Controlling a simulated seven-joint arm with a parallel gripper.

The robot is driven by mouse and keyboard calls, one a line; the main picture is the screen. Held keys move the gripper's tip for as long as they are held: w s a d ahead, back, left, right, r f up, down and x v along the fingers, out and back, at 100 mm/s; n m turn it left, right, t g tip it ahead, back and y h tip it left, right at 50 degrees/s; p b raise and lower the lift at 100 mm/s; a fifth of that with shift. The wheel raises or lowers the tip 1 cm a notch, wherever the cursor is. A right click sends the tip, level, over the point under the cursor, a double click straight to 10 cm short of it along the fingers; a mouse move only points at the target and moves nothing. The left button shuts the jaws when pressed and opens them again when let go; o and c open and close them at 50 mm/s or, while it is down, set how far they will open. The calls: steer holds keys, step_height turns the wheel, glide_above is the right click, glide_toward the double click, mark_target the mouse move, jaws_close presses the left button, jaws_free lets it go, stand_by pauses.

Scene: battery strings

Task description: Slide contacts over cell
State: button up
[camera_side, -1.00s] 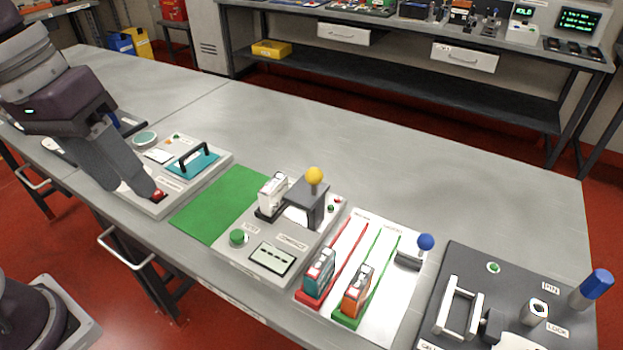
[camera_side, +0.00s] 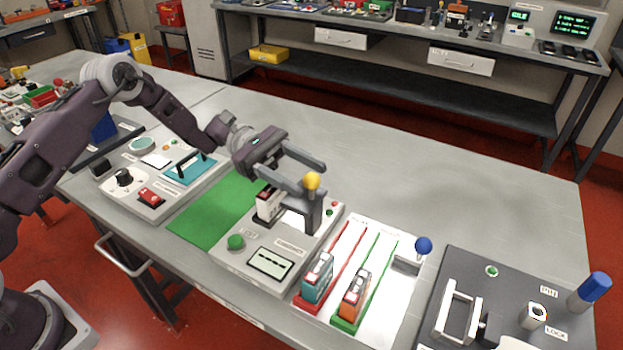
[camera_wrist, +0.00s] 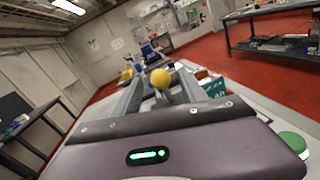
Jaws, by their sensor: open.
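The contacts block (camera_side: 312,213) is a dark grey slider with a yellow ball knob (camera_side: 312,181) on top, on the grey contacts station (camera_side: 226,258). A white-and-dark cell (camera_side: 268,207) stands to its left, partly hidden under my gripper. My gripper (camera_side: 309,175) is open, its two grey fingers reaching toward the yellow knob from the left. In the wrist view the yellow knob (camera_wrist: 160,78) appears between the finger ends. Whether the fingers touch the knob I cannot tell.
A teal cell (camera_side: 317,277) and an orange cell (camera_side: 354,295) stand in red and green lanes to the right. A blue-knobbed lever (camera_side: 423,246) is beyond them. A green mat (camera_side: 205,220) lies left of the station. The table behind is clear.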

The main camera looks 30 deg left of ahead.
steer(key=shift+s+d, duration=0.25)
steer(key=shift+d, duration=1)
jaws_close()
stand_by(0.4)
